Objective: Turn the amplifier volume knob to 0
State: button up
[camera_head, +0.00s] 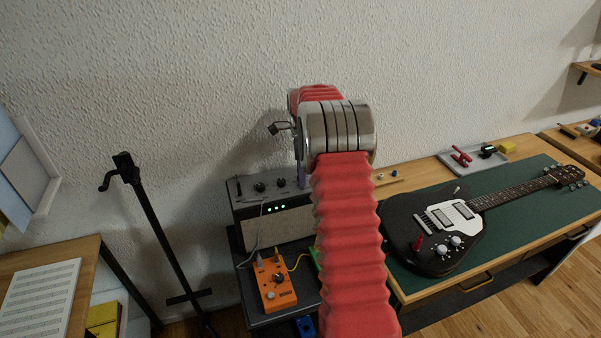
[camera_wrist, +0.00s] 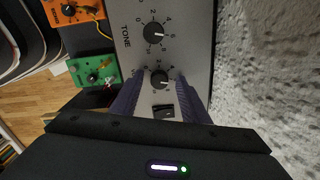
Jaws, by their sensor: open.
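The grey amplifier (camera_head: 270,218) stands on a dark stand by the wall. In the wrist view its top panel (camera_wrist: 185,45) shows a black knob (camera_wrist: 155,33) beside the word TONE. A second black knob (camera_wrist: 160,78) lies nearer, with a small black switch (camera_wrist: 162,111) below it. My gripper (camera_wrist: 159,80) is open, with a purple finger on each side of the second knob. I cannot tell whether the fingers touch it. In the head view only a bit of my gripper (camera_head: 301,178) shows beside my arm.
An orange pedal (camera_head: 273,285) with cables stands in front of the amplifier, and a green pedal (camera_wrist: 95,72) is beside it. The textured wall (camera_wrist: 265,70) is close behind the panel. A black guitar (camera_head: 425,250) lies on the bench at right. A black stand (camera_head: 155,225) is at left.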

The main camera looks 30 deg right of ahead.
jog(key=shift+c, duration=0.2)
jog(key=c, duration=1)
